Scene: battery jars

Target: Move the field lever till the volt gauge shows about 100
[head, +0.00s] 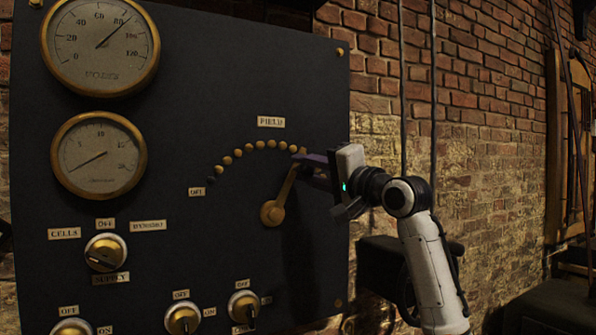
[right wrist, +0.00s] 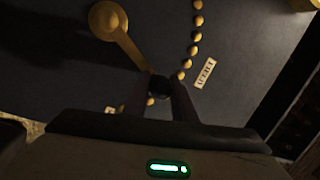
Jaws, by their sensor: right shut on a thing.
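The brass field lever (head: 284,192) is pivoted on the dark panel below an arc of brass studs. It leans up and right, its tip near the right end of the arc. My right gripper (head: 306,163) is shut on the lever's outer end. The right wrist view shows the lever's arm (right wrist: 128,46) running to a dark end between my right fingertips (right wrist: 160,86). The volt gauge (head: 100,47) is the upper round brass dial; its needle points up and right, a little past 80 and short of 100. My left gripper is not in view.
A second round gauge (head: 98,160) sits below the volt gauge. A supply knob (head: 105,252) and several lower knobs (head: 183,317) are on the panel. The FIELD label (head: 271,122) is above the studs (head: 248,147). A brick wall (head: 490,130) stands behind on the right.

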